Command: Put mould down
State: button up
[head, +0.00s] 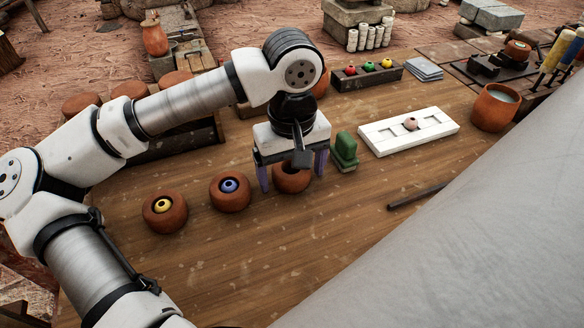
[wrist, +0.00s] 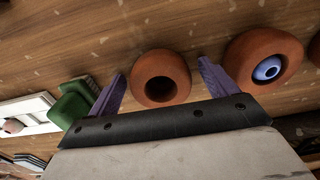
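My gripper (head: 291,180) is open, its two purple fingers spread wide over the wooden table. In the wrist view the fingertips (wrist: 161,67) stand on either side of a round brown clay pot (wrist: 160,78) with a dark empty opening, with a gap on both sides. This pot (head: 292,181) is partly hidden by my gripper in the head view. A green stepped block (head: 344,152), possibly the mould, stands upright on the table just right of my gripper, apart from the fingers. It also shows in the wrist view (wrist: 72,103), left of the left finger.
Clay pots with a blue ring (head: 230,191) and a yellow ring (head: 165,211) stand left of my gripper. A white slotted tray (head: 445,124) holds a pinkish piece (head: 410,124). A dark rod (head: 417,195) lies at the right. The front table middle is clear.

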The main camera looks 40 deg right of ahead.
jog(key=shift+r, duration=0.1)
notch_tip(320, 180, up, 12)
jog(key=p, duration=0.1)
dwell(0.5)
jog(key=shift+d, duration=0.1)
